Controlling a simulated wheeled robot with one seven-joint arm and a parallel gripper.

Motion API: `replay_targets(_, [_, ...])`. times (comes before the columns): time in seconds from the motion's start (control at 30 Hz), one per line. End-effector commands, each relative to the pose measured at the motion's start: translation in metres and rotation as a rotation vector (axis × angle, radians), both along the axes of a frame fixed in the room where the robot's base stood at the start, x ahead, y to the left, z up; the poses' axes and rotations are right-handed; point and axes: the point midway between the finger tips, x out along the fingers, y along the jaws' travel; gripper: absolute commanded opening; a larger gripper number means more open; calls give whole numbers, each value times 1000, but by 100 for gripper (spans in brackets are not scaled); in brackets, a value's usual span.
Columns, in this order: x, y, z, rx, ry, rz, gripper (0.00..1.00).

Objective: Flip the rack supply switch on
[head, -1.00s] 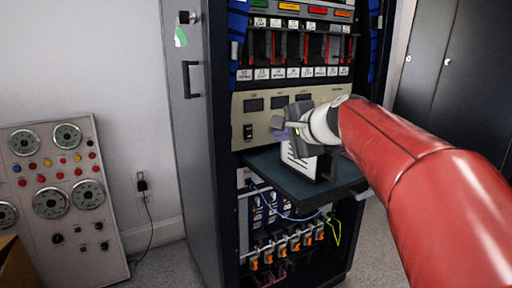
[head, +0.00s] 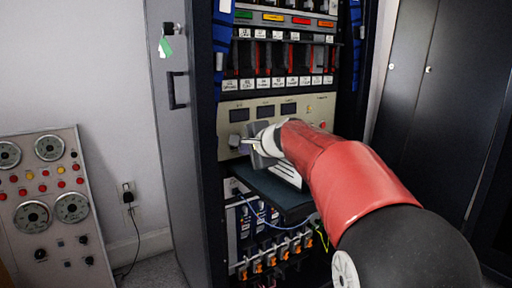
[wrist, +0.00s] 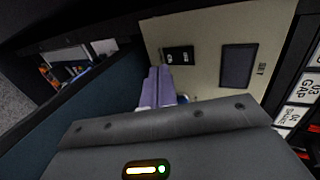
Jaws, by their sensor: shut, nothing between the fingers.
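The rack supply switch appears to be a small black rocker (wrist: 178,56) on the beige panel (wrist: 205,30) in the wrist view. It shows small in the head view (head: 234,141), low on the left of the panel. I cannot tell which way it is set. My gripper (head: 243,143) is in front of the panel, just right of the switch. In the wrist view its purple fingers (wrist: 159,72) are shut together and empty, with tips close to the switch's lower left. I cannot tell whether they touch it.
Dark displays (head: 264,111) sit above the switch. A gauge panel (head: 48,205) leans on the wall further left.

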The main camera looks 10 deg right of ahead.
Motion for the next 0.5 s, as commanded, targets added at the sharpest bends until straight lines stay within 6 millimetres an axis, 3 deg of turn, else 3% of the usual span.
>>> replay_targets(0.2, [22, 7, -2, 0, 1, 0, 0])
replay_targets(0.5, [26, 8, -2, -1, -1, -1, 0])
